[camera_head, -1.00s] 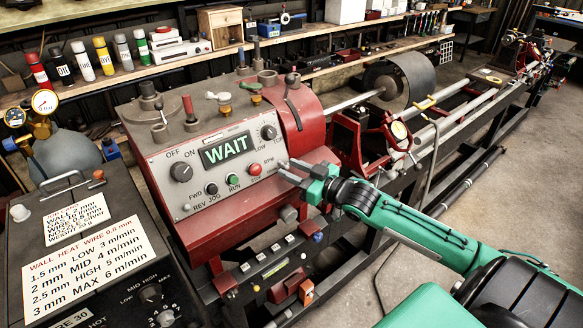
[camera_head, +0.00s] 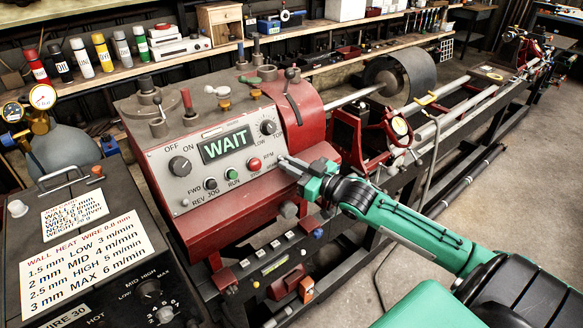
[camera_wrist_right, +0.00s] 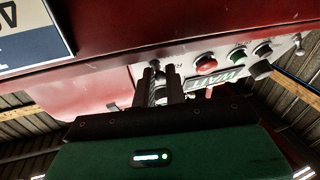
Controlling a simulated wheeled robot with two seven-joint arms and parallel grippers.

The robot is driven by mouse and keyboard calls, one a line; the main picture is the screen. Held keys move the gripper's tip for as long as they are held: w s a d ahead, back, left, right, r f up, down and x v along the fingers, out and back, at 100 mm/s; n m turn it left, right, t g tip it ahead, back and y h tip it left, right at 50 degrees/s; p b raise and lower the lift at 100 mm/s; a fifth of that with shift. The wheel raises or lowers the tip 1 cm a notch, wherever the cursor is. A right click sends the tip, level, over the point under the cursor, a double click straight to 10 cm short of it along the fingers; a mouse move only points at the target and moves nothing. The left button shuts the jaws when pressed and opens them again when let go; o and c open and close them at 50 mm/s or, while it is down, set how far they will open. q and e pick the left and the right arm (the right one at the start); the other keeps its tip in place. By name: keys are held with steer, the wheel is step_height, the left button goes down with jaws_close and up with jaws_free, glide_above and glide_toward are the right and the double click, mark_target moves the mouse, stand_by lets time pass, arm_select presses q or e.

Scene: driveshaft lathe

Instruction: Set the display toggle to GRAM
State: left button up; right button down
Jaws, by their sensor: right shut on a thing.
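The lathe's control panel (camera_head: 205,182) carries a lit display (camera_head: 226,145) that reads WAIT. The display toggle (camera_wrist_right: 156,68) is a small part at the panel's edge, right of the red button and beside the RPM label in the head view. My right gripper (camera_head: 283,163) is at that spot, its fingers close together on the toggle and hiding most of it. In the right wrist view my right gripper (camera_wrist_right: 161,76) points at the panel with the toggle between its tips. The toggle's exact position and its GRAM label cannot be made out. My left gripper is not in view.
Next to the toggle are the red button (camera_head: 254,164), green RUN button (camera_head: 232,174) and a LOW/TOP knob (camera_head: 268,128). The red lathe housing (camera_head: 302,110) rises behind. A dark wire-heat box (camera_head: 100,285) stands at the lower left.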

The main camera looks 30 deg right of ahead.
steer(key=shift+f, duration=0.2)
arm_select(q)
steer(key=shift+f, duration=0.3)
arm_select(e)
steer(key=shift+r, duration=0.1)
steer(key=c, duration=1.5)
jaws_free()
steer(key=shift+o, duration=0.2)
steer(key=shift+s, duration=0.15)
